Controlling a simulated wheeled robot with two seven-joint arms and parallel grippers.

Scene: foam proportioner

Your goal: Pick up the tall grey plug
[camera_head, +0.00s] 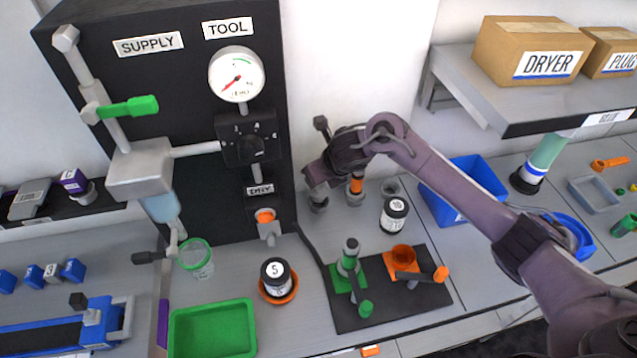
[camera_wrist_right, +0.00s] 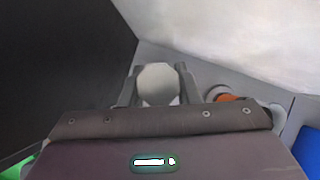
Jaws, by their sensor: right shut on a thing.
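The tall grey plug (camera_wrist_right: 158,84) shows as a pale grey rounded body between the two fingers of my right gripper (camera_wrist_right: 158,88) in the right wrist view. In the head view my right gripper (camera_head: 316,178) reaches in from the right, beside the black panel, and is shut on the plug. The plug is largely hidden there by the fingers and wrist, just above a grey holder (camera_head: 318,204). I cannot tell whether its lower end is still inside the holder. My left gripper is not in view.
An orange-banded plug (camera_head: 356,186) stands close to the right of my gripper. A black jar (camera_head: 394,215) is nearby. A dark mat (camera_head: 390,310) with green and orange fittings lies in front. The black panel (camera_head: 200,80) rises at left; a blue bin (camera_head: 462,190) stands right.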

